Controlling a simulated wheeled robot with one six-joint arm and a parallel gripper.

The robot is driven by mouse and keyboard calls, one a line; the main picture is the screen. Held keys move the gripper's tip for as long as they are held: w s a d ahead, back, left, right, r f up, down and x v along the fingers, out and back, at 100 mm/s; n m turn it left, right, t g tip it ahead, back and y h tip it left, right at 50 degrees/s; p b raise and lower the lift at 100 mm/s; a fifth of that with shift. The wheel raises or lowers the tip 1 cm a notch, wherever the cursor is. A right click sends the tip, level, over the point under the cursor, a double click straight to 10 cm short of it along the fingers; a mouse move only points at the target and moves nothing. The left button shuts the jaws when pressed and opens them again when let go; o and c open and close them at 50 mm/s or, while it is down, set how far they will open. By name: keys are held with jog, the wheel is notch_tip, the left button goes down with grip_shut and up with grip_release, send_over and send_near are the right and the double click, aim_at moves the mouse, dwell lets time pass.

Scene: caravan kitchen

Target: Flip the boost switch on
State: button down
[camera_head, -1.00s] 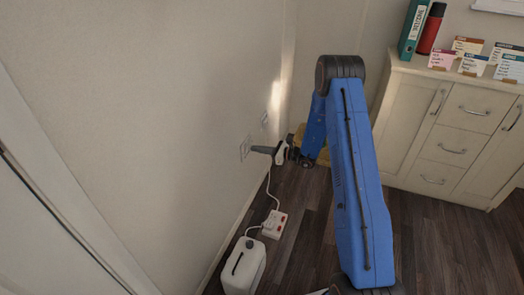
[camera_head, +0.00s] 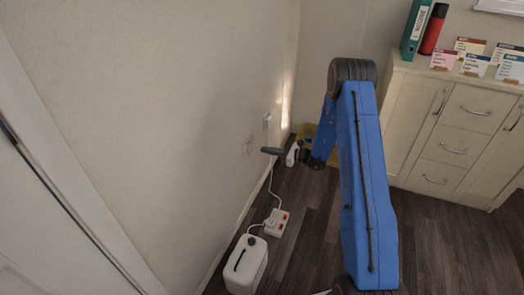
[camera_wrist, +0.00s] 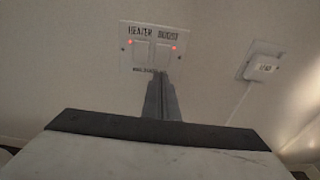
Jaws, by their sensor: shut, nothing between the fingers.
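In the wrist view, a white switch plate (camera_wrist: 151,48) on the wall carries two rockers under the labels HEATER and BOOST. The heater switch (camera_wrist: 141,53) is on the left and the boost switch (camera_wrist: 162,52) on the right.
A white socket with a plug (camera_wrist: 263,67) is right of the plate; its cord runs down to a power strip (camera_head: 276,223) on the floor. A white canister (camera_head: 246,266) stands by the wall. A cream cabinet (camera_head: 450,140) is at the right.

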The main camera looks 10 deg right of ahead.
jog(key=s+d+f, duration=0.1)
jog(key=s+d, duration=0.4)
jog(key=d, duration=0.2)
jog(key=shift+s+d, duration=0.3)
jog(key=shift+d, duration=0.1)
jog(key=shift+f, duration=0.1)
jog(key=s+a+r+n+g+h, duration=0.1)
jog(key=s+a+r+n+g, duration=0.5)
jog(key=s+r, duration=0.6)
jog(key=s+a+r+n+g+h, duration=0.25)
jog(key=s+a+r+n, duration=0.5)
jog(key=s+r, duration=0.4)
jog(key=s+d+r+n+t+h, duration=0.1)
jog(key=s+d+r+n+h, duration=0.2)
jog(key=s, duration=0.5)
jog(key=s+d+r+n+t+h, duration=0.1)
jog(key=s+d+r+n+h, duration=0.2)
jog(key=s, duration=0.6)
jog(key=s+d+r+n+t+h, duration=0.1)
jog(key=s+d+r+n+h, duration=0.2)
jog(key=s, duration=0.6)
jog(key=shift+s+r+n+h, duration=0.25)
jog(key=shift+r+n+h, duration=0.2)
jog(key=shift+r+n, duration=0.7)
